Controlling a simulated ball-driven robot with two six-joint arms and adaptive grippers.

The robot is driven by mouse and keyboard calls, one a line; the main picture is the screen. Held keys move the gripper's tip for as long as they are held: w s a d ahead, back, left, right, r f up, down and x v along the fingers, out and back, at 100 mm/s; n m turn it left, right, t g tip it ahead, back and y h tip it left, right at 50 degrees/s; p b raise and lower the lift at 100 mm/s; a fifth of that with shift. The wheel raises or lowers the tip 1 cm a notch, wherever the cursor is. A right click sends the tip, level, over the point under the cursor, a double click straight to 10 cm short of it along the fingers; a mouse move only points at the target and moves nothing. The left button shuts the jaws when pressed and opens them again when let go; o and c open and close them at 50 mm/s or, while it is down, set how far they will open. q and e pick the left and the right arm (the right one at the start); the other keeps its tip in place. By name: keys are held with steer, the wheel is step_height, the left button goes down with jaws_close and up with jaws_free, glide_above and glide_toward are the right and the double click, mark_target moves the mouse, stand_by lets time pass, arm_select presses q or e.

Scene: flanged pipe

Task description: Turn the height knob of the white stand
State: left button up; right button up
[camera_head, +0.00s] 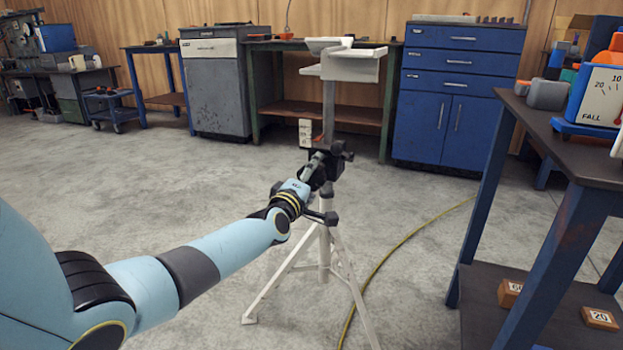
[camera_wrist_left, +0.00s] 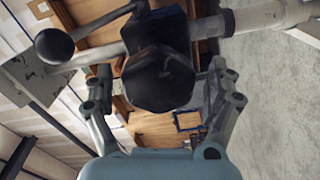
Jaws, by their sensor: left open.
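The white stand (camera_head: 324,245) is an upright tripod with a white V-shaped head (camera_head: 345,62) on top of its post. A dark clamp block (camera_head: 325,163) sits midway up the post. My left gripper (camera_head: 314,168) is at this block, reaching in from the left and front. In the left wrist view, a black faceted knob (camera_wrist_left: 158,82) faces the camera. My left gripper's open fingers (camera_wrist_left: 165,88) lie on either side of it, with gaps visible; contact cannot be told. In the head view the gripper hides the knob. My right gripper is not in view.
A black ball-ended lever (camera_wrist_left: 55,47) sticks out beside the knob. A dark-topped blue table (camera_head: 560,140) stands to the right. A yellow hose (camera_head: 385,258) lies on the floor behind the stand's right leg. Blue cabinets (camera_head: 455,105) stand behind.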

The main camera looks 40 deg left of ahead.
arm_select(q)
steer(key=shift+s, duration=0.25)
steer(key=v, duration=1.1)
steer(key=shift+s, duration=0.25)
